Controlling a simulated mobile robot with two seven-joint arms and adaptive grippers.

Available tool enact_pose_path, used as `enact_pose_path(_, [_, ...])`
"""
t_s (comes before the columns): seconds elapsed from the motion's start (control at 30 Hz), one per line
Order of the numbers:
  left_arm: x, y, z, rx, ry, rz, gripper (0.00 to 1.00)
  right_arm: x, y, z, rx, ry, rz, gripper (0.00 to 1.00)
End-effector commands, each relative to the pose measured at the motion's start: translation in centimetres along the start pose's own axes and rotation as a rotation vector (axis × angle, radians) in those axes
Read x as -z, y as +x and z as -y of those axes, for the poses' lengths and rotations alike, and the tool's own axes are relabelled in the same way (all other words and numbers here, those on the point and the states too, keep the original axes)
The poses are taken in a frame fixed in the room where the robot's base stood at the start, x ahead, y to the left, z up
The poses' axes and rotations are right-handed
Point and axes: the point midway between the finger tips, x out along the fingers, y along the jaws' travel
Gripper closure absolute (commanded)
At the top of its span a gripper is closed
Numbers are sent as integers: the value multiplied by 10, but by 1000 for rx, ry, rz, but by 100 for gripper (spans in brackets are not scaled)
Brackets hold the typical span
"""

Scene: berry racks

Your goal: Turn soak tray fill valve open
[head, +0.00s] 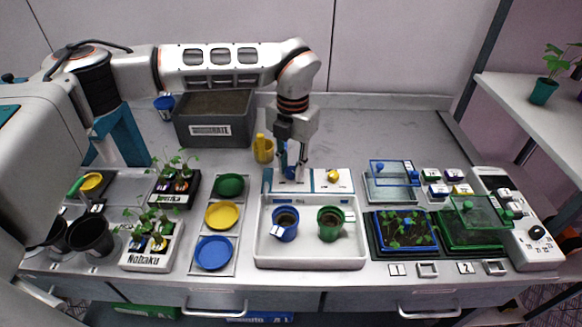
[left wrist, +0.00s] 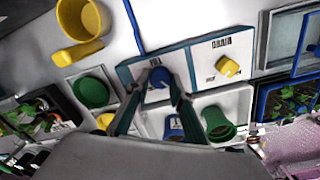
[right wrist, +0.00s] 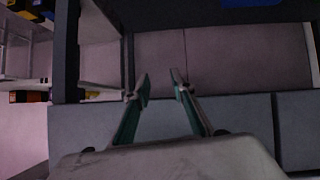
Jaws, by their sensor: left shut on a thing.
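The soak tray (head: 262,246) is white and stands mid-bench with a white valve panel (head: 314,180) along its back. The blue fill valve knob (left wrist: 160,77) sits on the panel's left part, under a label that reads FILL. My left gripper (head: 291,170) reaches down from above with its fingers shut on the blue knob, one on each side. The yellow drain knob (left wrist: 228,67) stands to the right of it, beside a DRAIN label. My right gripper (right wrist: 160,84) is open and empty in the right wrist view, facing grey panels away from the benchtop.
A blue pot (head: 285,231) and a green pot (head: 330,230) stand in the tray. A yellow watering cup (head: 263,151) is behind the panel, near my left gripper.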

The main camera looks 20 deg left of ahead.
Motion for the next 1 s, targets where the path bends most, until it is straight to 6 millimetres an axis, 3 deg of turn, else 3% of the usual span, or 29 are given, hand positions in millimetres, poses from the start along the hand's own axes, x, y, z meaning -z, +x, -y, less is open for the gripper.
enact_pose_path(0.4, [0, 0, 0, 0, -186, -3, 99, 1, 2, 0, -2, 0, -7, 76])
enact_pose_path(0.97, [0, 0, 0, 0, -212, -4, 99, -2, 2, 0, -1, 1, -2, 76])
enact_pose_path(1.0, [0, 0, 0, 0, -211, -4, 67, -2, 2, 0, 0, 1, -1, 76])
